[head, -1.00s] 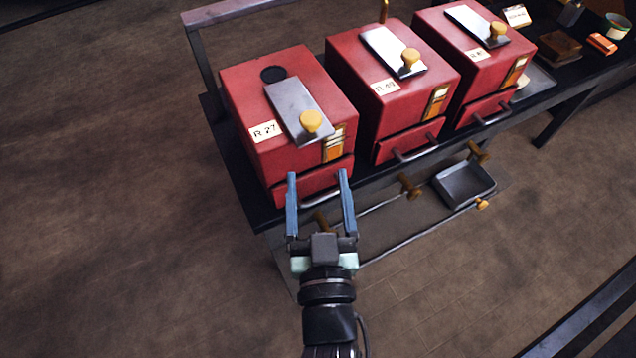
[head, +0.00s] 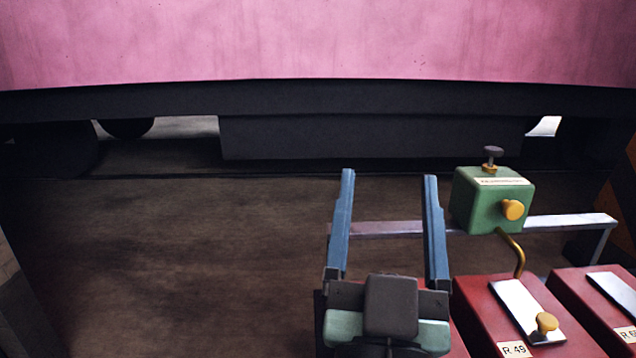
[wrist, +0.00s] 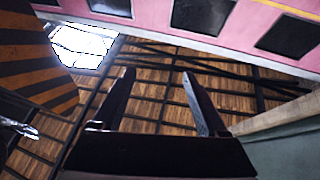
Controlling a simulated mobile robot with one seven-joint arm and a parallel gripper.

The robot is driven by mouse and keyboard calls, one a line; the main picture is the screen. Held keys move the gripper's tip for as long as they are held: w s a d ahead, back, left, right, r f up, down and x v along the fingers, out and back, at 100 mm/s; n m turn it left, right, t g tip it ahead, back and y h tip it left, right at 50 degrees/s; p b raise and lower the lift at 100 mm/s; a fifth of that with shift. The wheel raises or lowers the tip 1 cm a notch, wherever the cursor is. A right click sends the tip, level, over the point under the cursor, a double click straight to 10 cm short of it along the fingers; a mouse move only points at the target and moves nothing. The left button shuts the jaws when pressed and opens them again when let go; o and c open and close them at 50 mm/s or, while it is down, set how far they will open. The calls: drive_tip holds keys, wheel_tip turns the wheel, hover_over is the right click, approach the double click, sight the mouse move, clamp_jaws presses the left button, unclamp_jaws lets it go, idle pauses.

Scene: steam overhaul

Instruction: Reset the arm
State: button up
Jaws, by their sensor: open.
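My gripper (head: 388,195) is in the lower middle of the head view, raised in front of the red boxes. Its two blue fingers are spread apart and nothing is between them. In the wrist view my gripper (wrist: 157,75) also shows open and empty, with a wood-planked surface crossed by dark beams beyond it.
Red boxes stand at the lower right, one labelled R 49 (head: 480,310). A green box (head: 490,200) with yellow and dark knobs sits by a metal rail (head: 570,222). A large pink body (head: 320,40) spans the back. Floor at left (head: 180,260) is clear.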

drive_tip(key=s+a+r+n+t+y, duration=0.1)
drive_tip(key=s+a+r+t+y, duration=0.15)
drive_tip(key=r, duration=0.65)
drive_tip(key=s+a+r+n+t+y, duration=0.15)
drive_tip(key=s+a+r, duration=0.25)
drive_tip(key=r, duration=0.5)
wheel_tip(320, 180, up, 14)
drive_tip(key=p, duration=1.5)
drive_tip(key=shift+w+d+p, duration=0.15)
drive_tip(key=shift+p, duration=0.2)
